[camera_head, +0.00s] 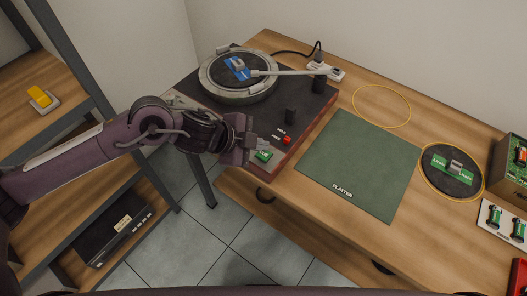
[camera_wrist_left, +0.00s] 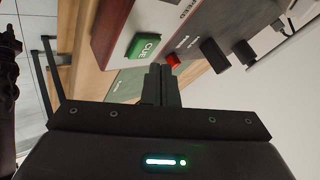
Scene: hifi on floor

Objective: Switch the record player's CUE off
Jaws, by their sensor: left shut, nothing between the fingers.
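The record player (camera_head: 225,115) stands on the wooden bench, with a turntable at its back and controls along its front edge. Its green CUE switch (camera_head: 264,156) sits at the front corner; in the left wrist view the green CUE switch (camera_wrist_left: 143,46) shows its white label clearly. My left gripper (camera_head: 250,146) is shut and empty, just left of the CUE switch. In the left wrist view its closed fingertips (camera_wrist_left: 160,72) lie below and right of the switch, with a small gap visible. I cannot tell which way the switch is set. My right gripper is not in view.
The tonearm (camera_head: 290,72) spans the back. A green PLATTER mat (camera_head: 365,155) lies to the right, with a loose black disc (camera_head: 440,180) beyond. A shelf stands left.

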